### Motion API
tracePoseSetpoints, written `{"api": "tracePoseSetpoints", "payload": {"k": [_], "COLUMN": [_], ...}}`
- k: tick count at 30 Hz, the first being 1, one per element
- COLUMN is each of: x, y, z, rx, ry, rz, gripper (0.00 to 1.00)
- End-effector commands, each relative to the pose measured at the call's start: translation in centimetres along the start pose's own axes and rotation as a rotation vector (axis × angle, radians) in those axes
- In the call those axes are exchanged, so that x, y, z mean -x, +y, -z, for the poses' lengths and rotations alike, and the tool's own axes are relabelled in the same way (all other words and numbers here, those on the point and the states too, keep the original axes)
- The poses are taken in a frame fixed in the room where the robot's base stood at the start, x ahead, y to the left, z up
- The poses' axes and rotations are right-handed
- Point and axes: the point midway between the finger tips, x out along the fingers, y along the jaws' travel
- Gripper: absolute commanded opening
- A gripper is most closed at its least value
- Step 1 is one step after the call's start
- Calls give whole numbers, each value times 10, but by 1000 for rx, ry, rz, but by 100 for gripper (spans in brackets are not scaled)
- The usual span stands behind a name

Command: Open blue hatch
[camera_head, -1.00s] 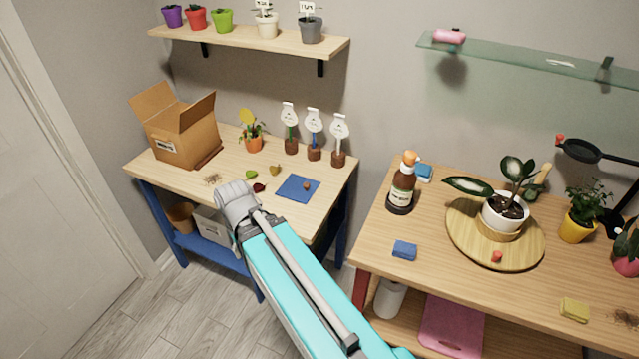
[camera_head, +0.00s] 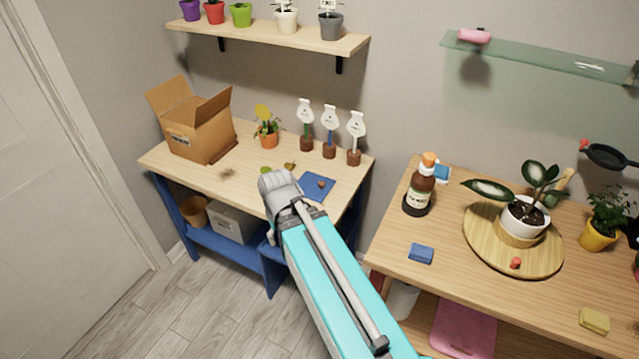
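No blue hatch can be made out for certain. The left workbench (camera_head: 165,160) has a blue frame and a blue lower shelf (camera_head: 215,243). A blue upright part (camera_head: 273,268) stands under its front right, partly hidden by my arm; I cannot tell whether it is a hatch. A flat blue square (camera_head: 318,187) lies on the bench top, beside the grey end of my arm. My teal arm reaches up from the bottom of the picture to this grey joint. No gripper fingers show.
An open cardboard box (camera_head: 195,130), a potted plant (camera_head: 267,130) and several labelled stakes stand on the left bench. The right table (camera_head: 385,240) holds a brown bottle (camera_head: 420,190) and a round wooden board (camera_head: 480,245). Grey floor (camera_head: 180,310) is clear at left.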

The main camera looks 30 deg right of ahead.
Motion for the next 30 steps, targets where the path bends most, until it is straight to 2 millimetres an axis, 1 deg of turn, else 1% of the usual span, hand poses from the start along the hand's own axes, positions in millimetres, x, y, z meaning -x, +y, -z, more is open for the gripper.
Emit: {"api": "tracePoseSetpoints", "payload": {"k": [5,7,9,11,14,15,17,18,21,24,27,30], "x": [1,1,2,3,5,6,8,10,13,16,18,19], "y": [12,23,47,62,90,103,124,137,170,198,217,227], "z": [22,37,54,72,103,116,134,145,168,186,196,201], "rx": [-10,-19,-34,-42,-59,-66,-76,-84,-99,-111,-120,-123], "ry": [29,52,81,110,164,188,222,246,297,340,369,384], "rz": [6,10,13,14,15,15,12,9,0,-9,-18,-23], "gripper": [73,73,73,73,73,73,73,73,73,73,73,73]}}
